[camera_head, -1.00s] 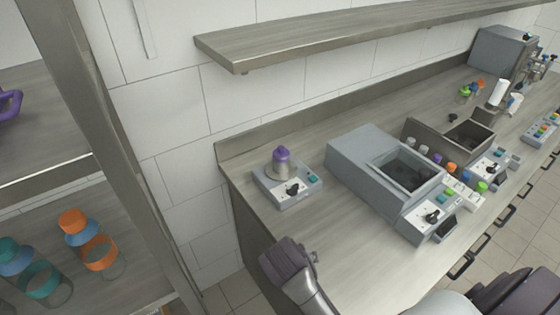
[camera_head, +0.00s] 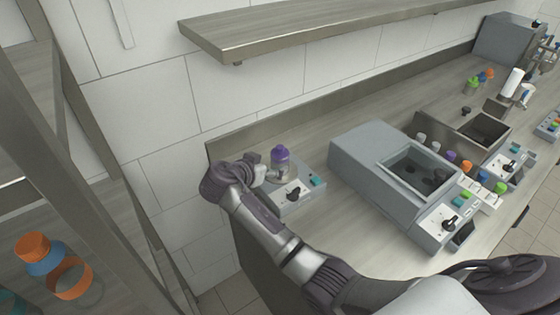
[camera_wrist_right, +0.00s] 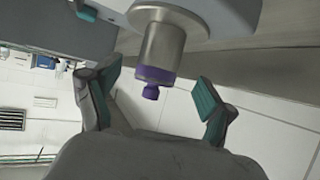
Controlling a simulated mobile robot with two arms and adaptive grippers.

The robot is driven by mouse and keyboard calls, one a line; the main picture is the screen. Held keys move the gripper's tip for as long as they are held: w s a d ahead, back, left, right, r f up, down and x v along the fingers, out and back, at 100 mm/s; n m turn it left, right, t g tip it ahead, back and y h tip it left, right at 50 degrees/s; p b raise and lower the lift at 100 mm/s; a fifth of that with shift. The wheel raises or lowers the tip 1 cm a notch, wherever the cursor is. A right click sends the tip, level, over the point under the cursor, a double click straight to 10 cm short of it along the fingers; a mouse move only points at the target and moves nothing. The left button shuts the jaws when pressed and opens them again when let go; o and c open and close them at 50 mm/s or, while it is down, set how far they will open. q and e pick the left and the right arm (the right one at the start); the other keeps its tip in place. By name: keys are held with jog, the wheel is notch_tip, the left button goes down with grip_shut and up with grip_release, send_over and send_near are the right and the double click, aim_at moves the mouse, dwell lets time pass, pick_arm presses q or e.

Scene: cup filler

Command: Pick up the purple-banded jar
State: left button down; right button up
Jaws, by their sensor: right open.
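The purple-banded jar (camera_head: 280,156) stands upright on a small grey device (camera_head: 300,196) with a black knob, at the near left end of the counter. In the right wrist view the jar (camera_wrist_right: 163,48) has a metallic grey body, a purple band and a purple knob; it appears upside down there. My right gripper (camera_head: 262,173) is beside the jar on its left in the head view, and hides part of its lower body. In the wrist view my right gripper (camera_wrist_right: 155,90) is open, its teal-padded fingers on either side of the jar's purple end, with gaps and no contact visible.
A larger grey machine (camera_head: 375,160) with an open well stands to the right on the counter. A shelf (camera_head: 300,30) hangs on the wall above. A rack at left holds an orange-capped jar (camera_head: 35,250). The counter between device and machine is clear.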

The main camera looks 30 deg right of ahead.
aim_at(275, 161)
jog(key=shift+w+d+f, duration=0.2)
jog(key=shift+w+d, duration=0.05)
jog(key=shift+d, duration=0.2)
jog(key=p+x, duration=0.2)
jog(key=x, duration=0.2)
jog(key=shift+w+d, duration=0.15)
jog(key=shift+d, duration=0.15)
jog(key=shift+w+d+f, duration=0.1)
jog(key=shift+d+f, duration=0.1)
jog(key=shift+c, duration=0.3)
jog(key=shift+a, duration=0.1)
jog(key=shift+c, duration=1.4)
jog(key=c, duration=1)
pick_arm(q)
jog(key=shift+w+d+r, duration=0.1)
jog(key=shift+w+r, duration=0.3)
jog(key=shift+r, duration=0.2)
jog(key=shift+w+r, duration=0.35)
jog(key=shift+r, duration=0.2)
jog(key=shift+f, duration=0.1)
pick_arm(e)
jog(key=shift+r, duration=0.15)
